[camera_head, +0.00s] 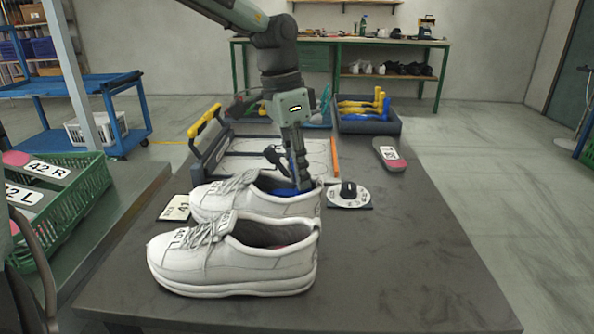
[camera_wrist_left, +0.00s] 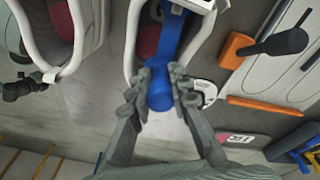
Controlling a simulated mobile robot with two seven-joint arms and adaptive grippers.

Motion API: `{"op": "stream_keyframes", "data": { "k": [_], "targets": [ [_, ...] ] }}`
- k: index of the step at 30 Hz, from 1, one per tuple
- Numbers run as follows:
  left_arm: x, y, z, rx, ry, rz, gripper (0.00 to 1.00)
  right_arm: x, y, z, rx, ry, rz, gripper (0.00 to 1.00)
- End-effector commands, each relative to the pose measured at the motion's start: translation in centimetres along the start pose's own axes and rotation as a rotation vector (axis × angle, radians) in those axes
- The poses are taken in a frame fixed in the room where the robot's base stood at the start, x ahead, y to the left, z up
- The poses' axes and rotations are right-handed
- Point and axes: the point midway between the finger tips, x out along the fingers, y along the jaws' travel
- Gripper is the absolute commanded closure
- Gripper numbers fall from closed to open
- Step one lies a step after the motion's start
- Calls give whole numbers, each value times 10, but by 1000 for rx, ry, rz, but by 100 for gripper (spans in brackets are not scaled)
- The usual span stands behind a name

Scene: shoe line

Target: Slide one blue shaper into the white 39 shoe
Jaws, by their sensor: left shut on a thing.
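Two white laced shoes stand side by side on the dark table, toes to the left: a near one (camera_head: 215,275) and a far one (camera_head: 225,205). Their size marks are too small to read surely. My left gripper (camera_head: 301,186) is above the heel of the far shoe, shut on a blue shaper (camera_head: 284,192). In the left wrist view, the left gripper (camera_wrist_left: 160,90) grips the shaper's rounded end (camera_wrist_left: 160,92), and its blue stem runs into the shoe opening (camera_wrist_left: 133,38). The shaper's front is hidden inside the shoe. My right gripper is not in view.
A dark tray (camera_head: 370,127) with yellow and blue shapers stands at the back. A yellow-handled board (camera_head: 265,160), a round dial (camera_head: 349,194), a grey insole (camera_head: 389,154) and a number card (camera_head: 175,208) lie around the shoes. A green crate (camera_head: 75,210) is left. The table's right front is clear.

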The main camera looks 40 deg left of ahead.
Motion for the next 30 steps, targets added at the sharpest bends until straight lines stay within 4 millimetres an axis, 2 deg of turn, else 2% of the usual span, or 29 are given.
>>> {"op": "stream_keyframes", "data": {
  "k": [10,11,17,30],
  "targets": [
    [0,0,-1,0,-3,-2,100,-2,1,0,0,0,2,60],
    [0,0,-1,0,-3,-2,80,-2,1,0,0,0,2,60],
    [0,0,-1,0,-2,-2,57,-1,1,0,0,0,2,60],
    [1,0,0,-1,-3,-2,57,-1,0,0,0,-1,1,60]
  ]
}}
